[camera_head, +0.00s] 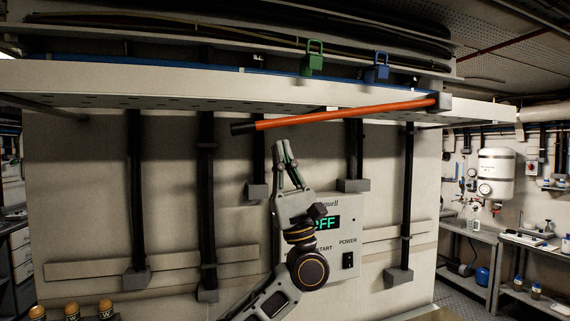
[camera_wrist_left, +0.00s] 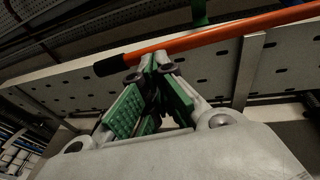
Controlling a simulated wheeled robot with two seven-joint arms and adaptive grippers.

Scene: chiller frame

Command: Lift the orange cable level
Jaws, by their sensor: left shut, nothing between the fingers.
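The orange cable (camera_head: 340,112) hangs across the front of the white perforated tray (camera_head: 200,82). Its right end meets a grey block (camera_head: 445,101) at the tray, and its black left end (camera_head: 243,128) sits lower, so it slopes down to the left. My left gripper (camera_head: 279,143) points up just below the cable near its left part, shut and empty. In the left wrist view the cable (camera_wrist_left: 220,35) passes beyond the closed fingertips (camera_wrist_left: 151,62), with its black end (camera_wrist_left: 109,65) to their left. I cannot tell whether the fingertips touch it. My right gripper is not in view.
A green padlock (camera_head: 312,62) and a blue padlock (camera_head: 377,72) hang above the tray. Black vertical cables (camera_head: 207,190) run down the panel. A control box (camera_head: 345,215) with an OFF display stands behind my left arm. Benches (camera_head: 470,240) are at the right.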

